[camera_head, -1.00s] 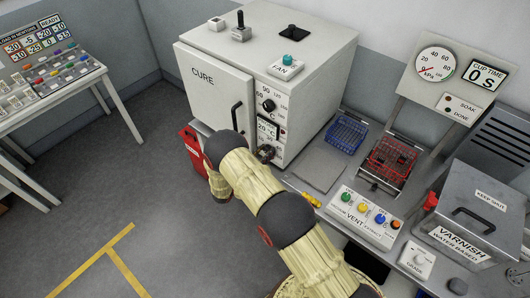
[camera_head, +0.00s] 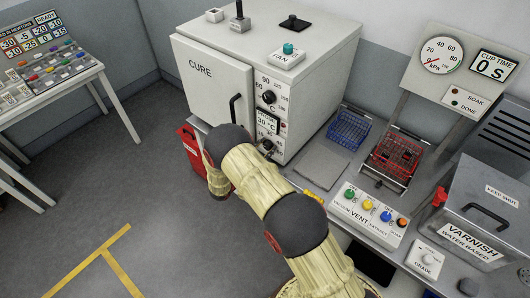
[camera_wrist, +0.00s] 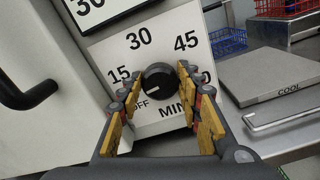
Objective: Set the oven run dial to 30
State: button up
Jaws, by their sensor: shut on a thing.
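The oven run dial (camera_wrist: 159,82) is a round black knob on the white oven front, with a white pointer mark that seems to point left, between OFF and 15. The labels 15, 30 and 45 arc above it, OFF and MIN lie below, and the right label is partly hidden by a finger. My gripper (camera_wrist: 158,92) has its yellow and grey fingers on both sides of the dial and is shut on it. In the head view the dial (camera_head: 267,146) shows small on the oven marked CURE (camera_head: 212,85), and my arm hides the gripper.
A black door handle (camera_wrist: 27,94) stands out left of the dial. A grey COOL plate (camera_wrist: 275,75) lies to the right, with blue (camera_head: 349,130) and red (camera_head: 397,155) wire baskets beyond. An oven display (camera_head: 267,124) reads 30 °C above the dial.

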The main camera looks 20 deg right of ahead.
jog(key=m+b, duration=0.4)
jog(key=shift+f+m+b, duration=0.25)
jog(key=shift+m+b, duration=0.05)
jog(key=shift+b, duration=0.1)
jog(key=m+b, duration=0.4)
jog(key=b, duration=0.1)
jog(key=shift+s+d+f+m, duration=0.1)
jog(key=shift+m, duration=0.2)
jog(key=m+b, duration=0.4)
jog(key=b, duration=0.2)
jog(key=shift+f+m, duration=0.15)
jog(key=shift+m, duration=0.15)
jog(key=m+b, duration=0.4)
jog(key=b, duration=0.2)
jog(key=shift+m+b, duration=0.3)
jog(key=shift+b, duration=0.05)
jog(key=o, duration=1.2)
jog(key=shift+c, duration=0.2)
jog(key=shift+r, duration=0.2)
